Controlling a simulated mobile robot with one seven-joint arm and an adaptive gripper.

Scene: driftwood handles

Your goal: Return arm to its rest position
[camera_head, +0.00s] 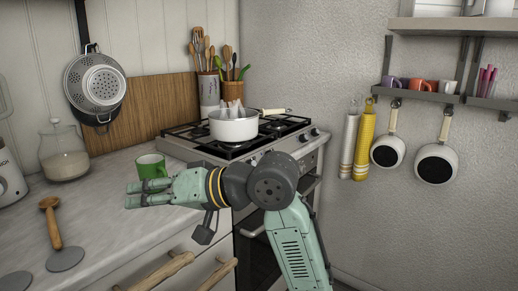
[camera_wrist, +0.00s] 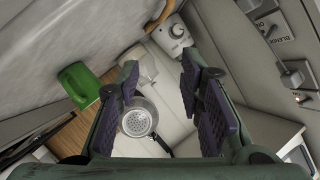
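My gripper (camera_head: 133,195) is out over the left counter in the head view and points left. In the wrist view its two dark finger pads (camera_wrist: 160,66) stand apart with nothing between them, so it is open and empty. My arm is bent at the elbow, in front of the stove. A green mug (camera_head: 151,166) stands on the counter just behind the gripper. It also shows at the left in the wrist view (camera_wrist: 78,86), outside the fingers.
The stove (camera_head: 180,148) with a white pot (camera_head: 233,127) is behind my arm. A wooden spoon (camera_head: 52,222) and a glass jar (camera_head: 64,152) are on the counter (camera_head: 105,215). Driftwood handles (camera_head: 160,272) stick out from the drawers below. Pans hang on the right wall.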

